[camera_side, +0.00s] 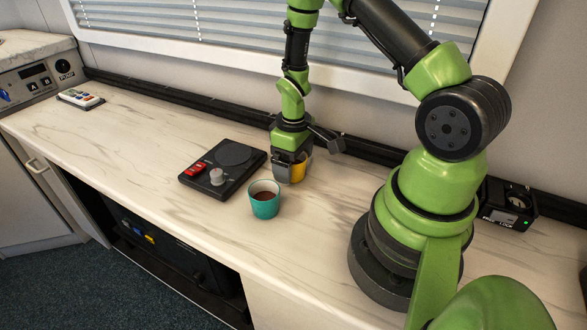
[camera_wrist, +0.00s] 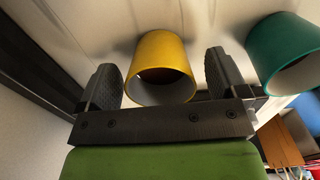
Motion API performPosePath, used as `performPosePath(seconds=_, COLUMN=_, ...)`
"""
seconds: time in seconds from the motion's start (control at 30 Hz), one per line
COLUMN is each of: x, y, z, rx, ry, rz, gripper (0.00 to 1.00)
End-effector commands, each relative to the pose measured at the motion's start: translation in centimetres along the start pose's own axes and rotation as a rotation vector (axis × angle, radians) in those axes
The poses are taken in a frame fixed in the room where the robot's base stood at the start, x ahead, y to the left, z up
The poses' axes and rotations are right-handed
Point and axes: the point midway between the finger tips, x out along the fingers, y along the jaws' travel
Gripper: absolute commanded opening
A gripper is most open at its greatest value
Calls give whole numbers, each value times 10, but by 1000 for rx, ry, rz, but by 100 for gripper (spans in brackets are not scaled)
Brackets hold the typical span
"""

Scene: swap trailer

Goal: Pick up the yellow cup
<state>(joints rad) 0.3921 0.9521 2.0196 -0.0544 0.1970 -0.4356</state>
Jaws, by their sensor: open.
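The yellow cup (camera_side: 298,172) stands on the counter, partly hidden behind my gripper (camera_side: 291,172) in the side view. In the wrist view the yellow cup (camera_wrist: 163,52) lies between the two dark fingers of my gripper (camera_wrist: 162,78). The gripper is open, with a finger on each side of the cup. Contact is not clear. The cup's inside looks dark toward its bottom.
A teal cup (camera_side: 264,203) with dark liquid stands close in front; it also shows in the wrist view (camera_wrist: 285,50). A black device (camera_side: 222,165) with a red switch lies to the left. A black box (camera_side: 507,205) sits at right. The left counter (camera_side: 110,125) is mostly clear.

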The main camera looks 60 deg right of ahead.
Motion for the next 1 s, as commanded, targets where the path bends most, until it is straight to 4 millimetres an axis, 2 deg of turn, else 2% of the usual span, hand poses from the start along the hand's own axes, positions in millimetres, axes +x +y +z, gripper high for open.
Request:
performPosePath(seconds=0.23, x=2, y=0, z=0, rx=0, ry=2, rz=1, gripper=91)
performPosePath(seconds=0.27, x=2, y=0, z=0, rx=0, ry=2, rz=1, gripper=87)
performPosePath(seconds=0.4, x=2, y=0, z=0, rx=0, ry=1, rz=1, gripper=55)
performPosePath(seconds=0.5, x=2, y=0, z=0, rx=0, ry=1, rz=1, gripper=35)
performPosePath(seconds=1.0, x=-5, y=0, z=0, rx=-1, ry=2, rz=1, gripper=35)
